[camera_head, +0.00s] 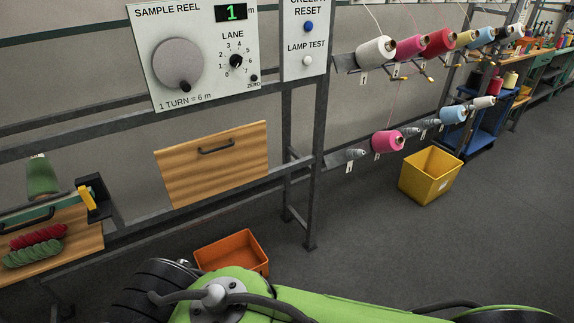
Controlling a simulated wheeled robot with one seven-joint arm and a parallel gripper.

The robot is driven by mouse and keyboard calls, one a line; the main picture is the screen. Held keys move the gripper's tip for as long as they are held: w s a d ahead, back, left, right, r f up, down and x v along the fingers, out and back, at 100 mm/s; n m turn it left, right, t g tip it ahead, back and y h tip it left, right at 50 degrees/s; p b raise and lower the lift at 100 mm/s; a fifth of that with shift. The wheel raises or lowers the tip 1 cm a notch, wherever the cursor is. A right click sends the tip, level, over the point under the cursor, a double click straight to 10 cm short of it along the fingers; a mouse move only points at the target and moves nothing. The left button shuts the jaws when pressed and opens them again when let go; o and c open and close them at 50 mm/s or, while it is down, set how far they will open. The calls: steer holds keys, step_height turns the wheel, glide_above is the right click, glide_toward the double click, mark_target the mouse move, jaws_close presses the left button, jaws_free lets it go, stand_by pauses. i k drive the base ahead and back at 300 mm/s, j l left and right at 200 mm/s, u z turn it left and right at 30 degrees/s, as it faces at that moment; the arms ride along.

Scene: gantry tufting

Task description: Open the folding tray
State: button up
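The folding tray (230,172) is a wooden panel with a dark bar handle (216,147) near its top edge. It hangs upright, flat against the grey metal frame, below the sample reel panel. Nothing touches it. My green arm crosses the bottom of the view, below and in front of the tray and apart from it. My gripper's fingers do not show.
The sample reel panel (180,20) is above the tray. A second wooden board (80,240) lies flat at left with red and green yarn bundles. An orange bin (232,254) and a yellow bin (428,175) stand on the floor. Yarn cones line the right rack.

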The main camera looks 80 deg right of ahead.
mark_target(193, 171)
steer(key=z, duration=1.95)
steer(key=i+u, duration=0.15)
steer(key=u, duration=0.35)
steer(key=i+u, duration=0.15)
steer(key=u, duration=0.35)
steer(key=i+u, duration=0.15)
steer(key=u, duration=0.35)
